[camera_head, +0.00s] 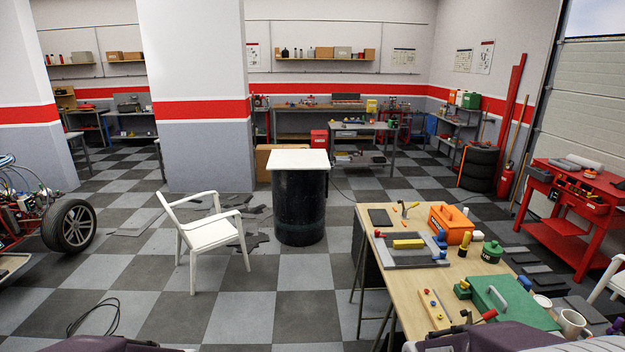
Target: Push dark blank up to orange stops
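A flat dark plate (380,217) lies near the far left corner of the wooden workbench (408,293); it may be the dark blank. A grey fixture (413,262) lies just in front of it, with a yellow block (408,244) on it and small red and blue parts at its edges. I cannot make out orange stops at this size. Dark purple parts of my arms show at the bottom edge, on the left and at the right near the bench's front. Neither gripper's fingers can be made out.
An orange toolbox (451,224), a green canister (491,252), a green case (513,301) and mugs (572,323) crowd the bench's right side. A light board (435,309) with small knobs lies at its front left. A white chair (208,236) and black drum (299,207) stand left.

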